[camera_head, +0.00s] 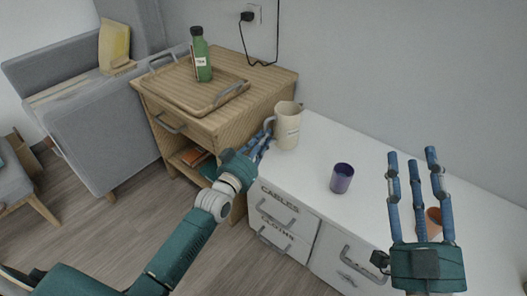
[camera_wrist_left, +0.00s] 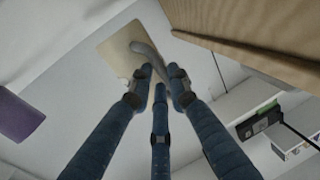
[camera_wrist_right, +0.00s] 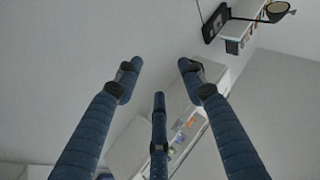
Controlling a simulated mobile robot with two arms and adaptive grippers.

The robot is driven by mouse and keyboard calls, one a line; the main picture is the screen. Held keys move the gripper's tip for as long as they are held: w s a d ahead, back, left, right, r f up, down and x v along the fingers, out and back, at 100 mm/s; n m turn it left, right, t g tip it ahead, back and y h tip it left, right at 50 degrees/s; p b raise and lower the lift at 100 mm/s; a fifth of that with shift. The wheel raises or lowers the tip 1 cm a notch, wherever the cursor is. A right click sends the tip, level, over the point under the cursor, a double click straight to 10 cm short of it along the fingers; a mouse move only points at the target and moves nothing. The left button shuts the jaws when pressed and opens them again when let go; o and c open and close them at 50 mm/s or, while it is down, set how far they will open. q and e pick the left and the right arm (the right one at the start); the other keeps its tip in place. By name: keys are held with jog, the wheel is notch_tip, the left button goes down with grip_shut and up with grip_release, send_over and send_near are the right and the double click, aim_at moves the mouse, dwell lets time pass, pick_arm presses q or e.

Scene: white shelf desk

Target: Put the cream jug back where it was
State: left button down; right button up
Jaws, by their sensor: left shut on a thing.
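The cream jug (camera_head: 288,128) is upright at the left end of the white desk (camera_head: 320,145), close to the wooden cabinet. Its handle points left, toward my left gripper (camera_head: 262,146). My left gripper is shut on the jug's handle, and the left wrist view shows the fingertips (camera_wrist_left: 163,82) closed around the handle beside the jug's body (camera_wrist_left: 118,52). I cannot tell whether the jug's base touches the desk. My right gripper (camera_head: 414,158) is open and empty, fingers up, above the desk's right part; its spread fingers also show in the right wrist view (camera_wrist_right: 158,80).
A purple cup (camera_head: 342,179) stands mid-desk. An orange cup (camera_head: 434,222) is partly hidden behind my right gripper. The wooden cabinet (camera_head: 230,122) at left carries a tray (camera_head: 180,92) with a green bottle (camera_head: 201,58). The desk between jug and purple cup is clear.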

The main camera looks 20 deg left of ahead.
pick_arm(q)
notch_tip(320, 180, down, 4)
jog(key=shift+r+b, duration=0.1)
jog(key=shift+b, duration=0.8)
pick_arm(e)
jog(key=s+r+t+y, duration=0.1)
jog(key=s+r+t, duration=0.4)
jog(key=r, duration=0.3)
jog(key=shift+s+d+y, duration=0.35)
jog(key=shift+s+y, duration=0.05)
jog(key=shift+s, duration=0.2)
jog(key=shift+s+r, duration=0.15)
